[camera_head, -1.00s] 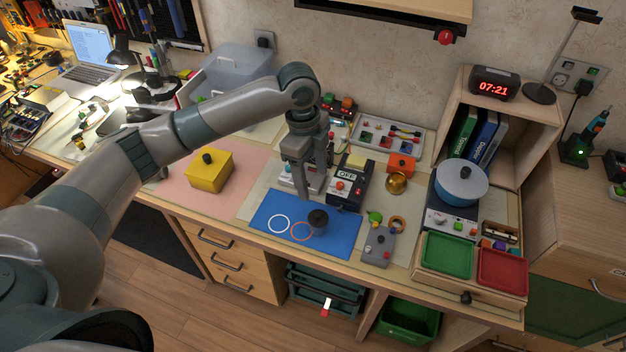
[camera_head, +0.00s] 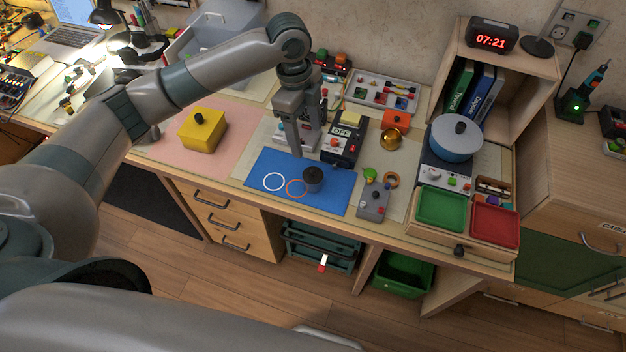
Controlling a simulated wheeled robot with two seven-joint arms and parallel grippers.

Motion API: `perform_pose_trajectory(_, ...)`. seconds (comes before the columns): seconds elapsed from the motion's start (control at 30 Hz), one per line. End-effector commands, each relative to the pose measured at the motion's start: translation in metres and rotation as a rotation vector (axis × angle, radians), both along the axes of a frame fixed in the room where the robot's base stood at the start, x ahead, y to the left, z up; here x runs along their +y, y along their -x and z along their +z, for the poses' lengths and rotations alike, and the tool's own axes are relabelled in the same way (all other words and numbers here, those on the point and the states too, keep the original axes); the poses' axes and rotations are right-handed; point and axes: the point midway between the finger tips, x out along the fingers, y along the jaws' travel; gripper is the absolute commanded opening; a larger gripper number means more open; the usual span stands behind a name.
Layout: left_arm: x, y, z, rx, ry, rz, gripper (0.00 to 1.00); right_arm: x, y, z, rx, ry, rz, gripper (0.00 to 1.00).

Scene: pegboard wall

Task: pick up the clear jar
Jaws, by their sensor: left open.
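A small round jar (camera_head: 313,181) stands upright on the blue mat (camera_head: 335,199), right of an orange ring outline. Its top is dark and its side takes on the blue of the mat; I take it for the clear jar, though it is small to make out. My left gripper (camera_head: 299,151) points down just behind and slightly left of the jar, over the mat's back edge. It is open and holds nothing. The gap between its fingers is hard to see from here. My right gripper is out of view.
A black device marked OFF (camera_head: 342,145) stands close behind the jar. A grey control box (camera_head: 373,203) lies to its right. A yellow box (camera_head: 203,132) sits on the pink mat at left. The blue mat's front part is clear.

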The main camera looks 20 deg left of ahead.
Motion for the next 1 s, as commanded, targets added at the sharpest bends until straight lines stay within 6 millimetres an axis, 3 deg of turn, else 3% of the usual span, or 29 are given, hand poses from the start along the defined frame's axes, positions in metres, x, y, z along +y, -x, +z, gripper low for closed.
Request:
perform_pose_trajectory(0.3,0.034,0.002,-0.021,0.024,0.151,0.053,0.65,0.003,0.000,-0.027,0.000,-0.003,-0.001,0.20)
perform_pose_trajectory(0.47,0.048,0.002,-0.023,0.025,0.239,0.095,0.65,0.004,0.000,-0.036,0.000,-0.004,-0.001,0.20)
perform_pose_trajectory(1.0,0.047,0.002,-0.024,0.027,0.265,0.104,0.65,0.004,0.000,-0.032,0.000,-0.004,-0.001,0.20)
